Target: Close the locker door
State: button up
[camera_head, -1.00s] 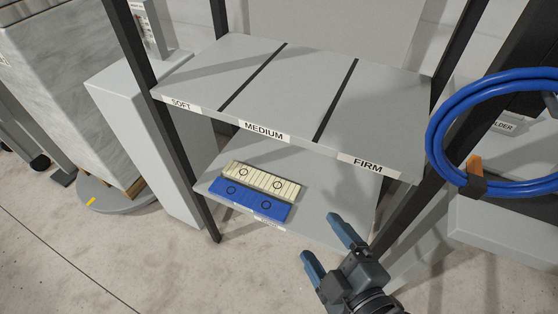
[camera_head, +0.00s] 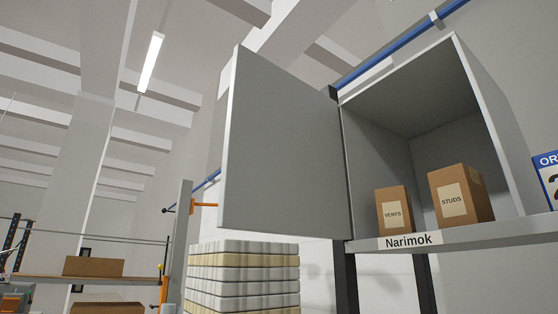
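The locker (camera_head: 383,153) stands high on the right, on a shelf edge labelled "Narimok". Its grey locker door (camera_head: 279,150) hangs wide open, swung out to the left from the locker's left side. Inside the locker stand two cardboard boxes, one labelled "VENTS" (camera_head: 396,211) and one labelled "STUDS" (camera_head: 461,196). My gripper is not in view now.
A stack of white and cream layers (camera_head: 243,277) stands below and behind the door. A blue pipe (camera_head: 400,47) runs along the wall above the locker. Shelving with a cardboard box (camera_head: 93,266) is at lower left. A blue sign (camera_head: 548,176) is at the right edge.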

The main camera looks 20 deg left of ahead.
aim_at(284, 173)
jog(key=j+z, duration=0.1)
jog(key=j, duration=0.5)
jog(key=j+z, duration=0.1)
jog(key=j, duration=0.55)
jog(key=k+j+z, duration=0.15)
jog(key=j, duration=0.45)
jog(key=j+z, duration=0.1)
jog(key=j, duration=0.5)
jog(key=k+j+z, duration=0.1)
jog(key=j, duration=0.5)
jog(key=k, duration=0.05)
